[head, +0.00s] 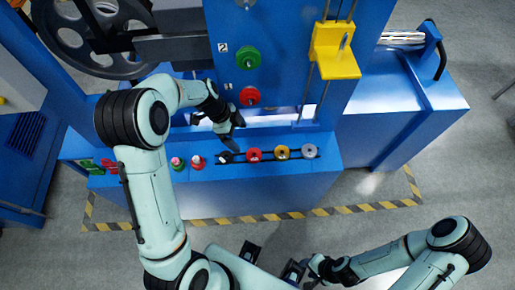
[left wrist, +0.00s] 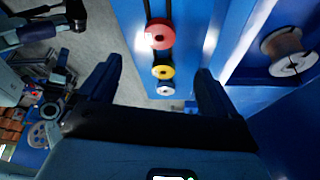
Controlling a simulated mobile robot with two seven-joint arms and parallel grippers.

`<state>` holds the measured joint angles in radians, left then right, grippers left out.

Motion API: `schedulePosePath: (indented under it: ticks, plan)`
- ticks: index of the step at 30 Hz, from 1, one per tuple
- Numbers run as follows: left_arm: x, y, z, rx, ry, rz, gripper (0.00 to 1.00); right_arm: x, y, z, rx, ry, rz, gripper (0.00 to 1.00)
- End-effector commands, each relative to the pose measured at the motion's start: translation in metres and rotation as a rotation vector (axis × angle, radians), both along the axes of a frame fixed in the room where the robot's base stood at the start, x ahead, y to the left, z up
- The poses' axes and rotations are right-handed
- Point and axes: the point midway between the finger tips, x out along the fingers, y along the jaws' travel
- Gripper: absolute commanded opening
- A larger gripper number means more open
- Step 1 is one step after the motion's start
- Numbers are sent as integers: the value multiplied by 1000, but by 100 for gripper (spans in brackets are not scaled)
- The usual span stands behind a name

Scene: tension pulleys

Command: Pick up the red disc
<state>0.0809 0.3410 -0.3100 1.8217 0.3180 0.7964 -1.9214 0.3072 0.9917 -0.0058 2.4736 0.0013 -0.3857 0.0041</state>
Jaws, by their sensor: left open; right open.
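A red disc (head: 254,155) sits in a row on the blue bench ledge, between a dark disc (head: 225,157) and a yellow-orange disc (head: 282,152). It also shows in the left wrist view (left wrist: 160,34), above the yellow disc (left wrist: 162,72). Another red disc (head: 249,96) is mounted on the upright blue panel, below a green disc (head: 248,57). My left gripper (head: 228,138) is open and empty above the ledge, near the dark disc and left of the row's red disc. My right gripper (head: 271,262) is open and empty, low in the head view, away from the bench.
A grey disc (head: 310,151) ends the row. Push buttons (head: 178,163) stand left of it. A yellow block (head: 335,50) on rods and a large dark wheel (head: 92,25) are on the machine. Yellow-black floor tape (head: 330,211) runs before the bench.

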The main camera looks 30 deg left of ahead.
Motion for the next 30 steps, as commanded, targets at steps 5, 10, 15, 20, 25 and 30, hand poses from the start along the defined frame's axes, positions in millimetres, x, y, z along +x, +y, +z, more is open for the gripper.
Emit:
schedulePosePath:
  ticks: [5,10,15,20,25,30]
  plan:
    - [3,-14,-35,-1,7,-1,92,0,0,0,0,0,0,43]
    - [6,-23,-58,0,5,1,92,0,0,0,0,0,0,43]
    - [7,-26,-67,0,5,1,92,1,0,1,0,-1,0,43]
    - [10,-31,-89,0,7,1,92,4,0,7,0,-4,0,43]
    - [13,-38,-109,1,4,2,92,5,0,8,0,-6,0,43]
    - [14,-39,-113,0,2,1,92,5,0,8,0,-6,0,43]
